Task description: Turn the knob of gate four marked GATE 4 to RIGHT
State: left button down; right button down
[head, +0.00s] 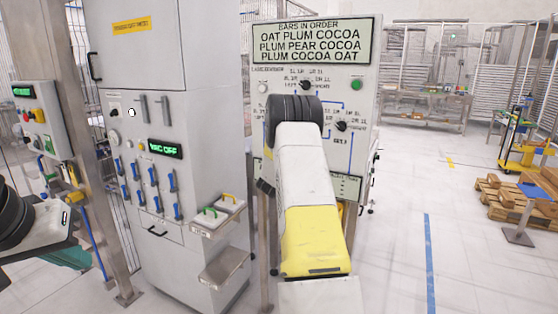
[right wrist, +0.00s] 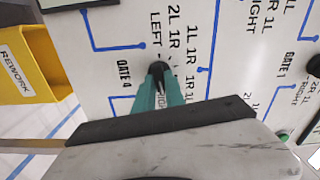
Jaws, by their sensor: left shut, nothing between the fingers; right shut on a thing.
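The control panel (head: 365,75) stands ahead in the head view, with my right arm in front of its middle. In the right wrist view the label GATE 4 (right wrist: 123,75) is printed beside a small black knob (right wrist: 158,68). My right gripper's teal fingers (right wrist: 156,88) are shut on that knob. LEFT is printed just above the knob; the lettering below is partly covered by the fingers. The knob's pointing direction is hard to tell. My left gripper (head: 72,256) is shut and empty at the left edge of the head view, away from the panel.
Another black knob (right wrist: 314,66) sits near GATE 1 in the right wrist view. A yellow REWORK bin (right wrist: 25,70) is beside the panel. A grey cabinet (head: 205,120) with blue-handled valves stands left of the panel. The floor to the right is open, with pallets (head: 515,195) farther off.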

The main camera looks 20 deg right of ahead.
jog(key=shift+f+m, duration=0.1)
jog(key=shift+m, duration=0.8)
jog(key=c, duration=1.4)
grip_release()
jog(key=v, duration=0.8)
